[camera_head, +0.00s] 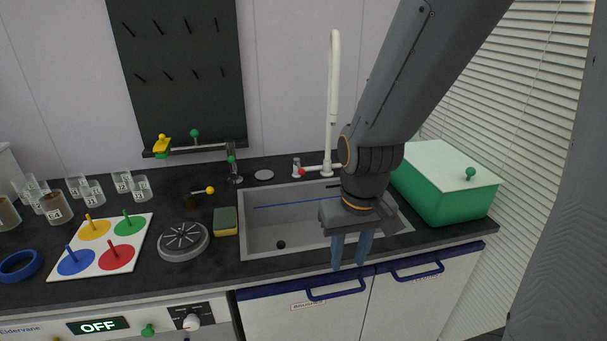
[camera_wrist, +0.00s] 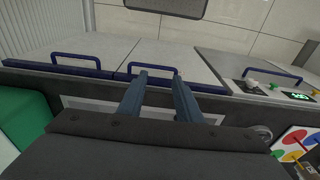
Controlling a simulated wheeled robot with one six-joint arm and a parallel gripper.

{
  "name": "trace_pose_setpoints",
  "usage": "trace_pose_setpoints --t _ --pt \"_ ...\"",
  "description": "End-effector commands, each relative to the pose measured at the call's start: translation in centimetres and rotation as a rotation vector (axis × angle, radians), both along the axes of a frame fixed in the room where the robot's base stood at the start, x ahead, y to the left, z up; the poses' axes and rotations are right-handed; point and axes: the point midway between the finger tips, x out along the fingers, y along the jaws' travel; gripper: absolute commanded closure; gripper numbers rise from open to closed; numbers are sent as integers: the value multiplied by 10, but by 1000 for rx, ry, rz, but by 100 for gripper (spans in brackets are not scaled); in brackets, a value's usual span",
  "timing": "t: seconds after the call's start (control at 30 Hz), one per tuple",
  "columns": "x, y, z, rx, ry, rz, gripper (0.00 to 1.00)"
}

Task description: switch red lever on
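A small red-tipped lever (camera_head: 301,172) shows at the base of the white tap (camera_head: 333,110), behind the sink, in the head view. I cannot tell its exact position setting. My gripper (camera_head: 350,267) points down over the front edge of the sink, in front of and to the right of the lever, well apart from it. Its two blue-grey fingers are spread with nothing between them, and the gap also shows in the wrist view (camera_wrist: 159,76). The lever does not show in the wrist view.
The sink (camera_head: 290,238) lies under my arm. A green box with a white lid (camera_head: 445,185) stands on its right. A sponge (camera_head: 225,221), a round grey disc (camera_head: 184,241) and a board with coloured discs (camera_head: 137,227) lie left. Blue cabinet handles (camera_head: 336,290) jut from the front.

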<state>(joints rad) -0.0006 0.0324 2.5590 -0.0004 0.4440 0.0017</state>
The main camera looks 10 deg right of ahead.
Motion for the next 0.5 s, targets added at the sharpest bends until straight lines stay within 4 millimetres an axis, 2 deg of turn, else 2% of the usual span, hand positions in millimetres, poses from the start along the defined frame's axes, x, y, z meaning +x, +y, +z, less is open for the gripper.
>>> trace_pose_setpoints --t 0.03,0.17,0.27,0.4,0.5 --pt "5 -2 -1 -3 -10 -8 78" --pt "36 -17 -6 -18 -80 -66 100" --pt "79 -38 -11 -26 -186 -146 100" --pt "152 -70 -16 8 -372 -267 100" --pt "198 -88 -18 69 -499 -339 100"
